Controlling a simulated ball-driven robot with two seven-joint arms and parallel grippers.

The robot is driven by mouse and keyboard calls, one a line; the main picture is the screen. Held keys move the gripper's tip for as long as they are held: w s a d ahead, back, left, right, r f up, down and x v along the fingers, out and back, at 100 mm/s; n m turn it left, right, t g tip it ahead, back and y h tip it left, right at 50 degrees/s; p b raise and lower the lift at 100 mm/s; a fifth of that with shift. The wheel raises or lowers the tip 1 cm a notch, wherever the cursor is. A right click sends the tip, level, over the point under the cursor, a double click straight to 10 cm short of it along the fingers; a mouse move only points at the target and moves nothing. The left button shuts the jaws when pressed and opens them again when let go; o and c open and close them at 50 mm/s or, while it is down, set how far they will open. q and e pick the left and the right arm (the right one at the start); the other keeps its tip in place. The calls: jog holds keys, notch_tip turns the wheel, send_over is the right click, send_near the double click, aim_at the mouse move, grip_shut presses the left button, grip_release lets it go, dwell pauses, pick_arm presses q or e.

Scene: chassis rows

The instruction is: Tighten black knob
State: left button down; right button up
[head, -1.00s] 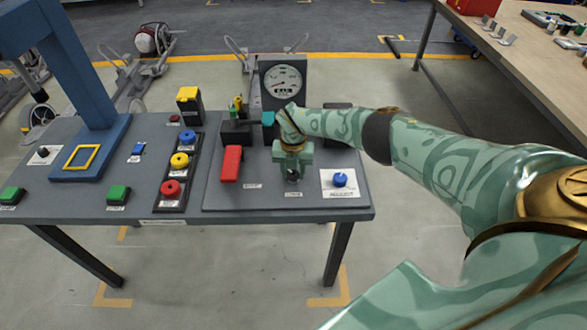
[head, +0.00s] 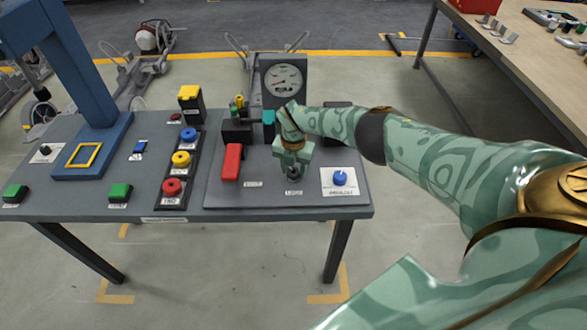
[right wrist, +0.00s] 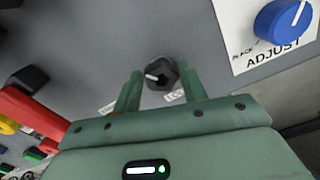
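The black knob (right wrist: 160,73) with a white pointer line sits on the grey panel, just above two small labels in the right wrist view. In the head view the knob (head: 293,172) is mostly hidden under my right gripper. My right gripper (head: 293,165) is over it, pointing down. In the right wrist view the two green fingers of the gripper (right wrist: 160,78) stand on either side of the knob, with a small gap showing on both sides. It is open. My left gripper is not in view.
A blue knob (head: 340,178) on a white plate marked ADJUST is right of the black knob. A red lever or block (head: 231,162) is to the left. A gauge (head: 284,80) stands behind. Coloured buttons (head: 181,159) line the table's left part.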

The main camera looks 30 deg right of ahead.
aim_at(293, 171)
jog(key=shift+o, duration=1.2)
notch_tip(293, 171, up, 7)
jog(key=p, duration=0.3)
jog(key=shift+f+p, duration=0.2)
jog(key=shift+p, duration=0.2)
notch_tip(293, 171, up, 10)
jog(key=p, duration=0.2)
jog(key=shift+f+p, duration=0.15)
jog(key=shift+p, duration=0.2)
